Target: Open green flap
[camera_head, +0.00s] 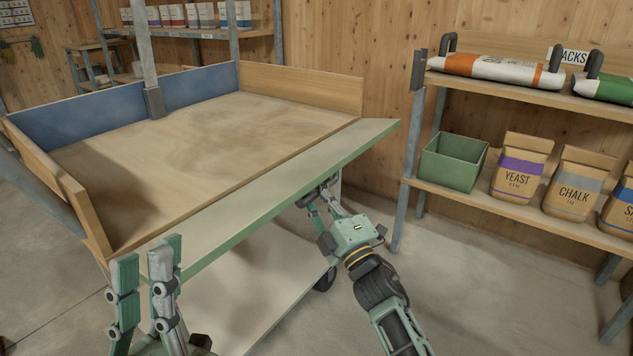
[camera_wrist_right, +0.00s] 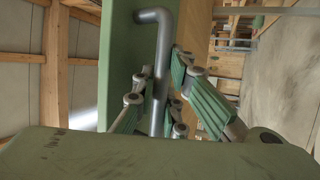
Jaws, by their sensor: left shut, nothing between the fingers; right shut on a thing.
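The green flap (camera_head: 275,180) is a long board with green edges along the front of the wooden mixing box (camera_head: 305,85). It is swung outward, its top face showing, near level. My right gripper (camera_head: 322,190) is under its right part. In the right wrist view, that gripper (camera_wrist_right: 155,98) is shut on the grey bent metal handle (camera_wrist_right: 160,60) of the flap (camera_wrist_right: 118,65). The handle is mostly hidden in the head view. My left gripper (camera_head: 147,262) is shut and empty, upright in front of the flap's left end. I cannot tell if it touches.
A shelf at the right holds a green bin (camera_head: 452,163), paper bags marked yeast (camera_head: 520,170) and chalk (camera_head: 577,187), and sacks (camera_head: 500,70) above. A metal post (camera_head: 143,45) stands at the box's back. The floor between box and shelf is clear.

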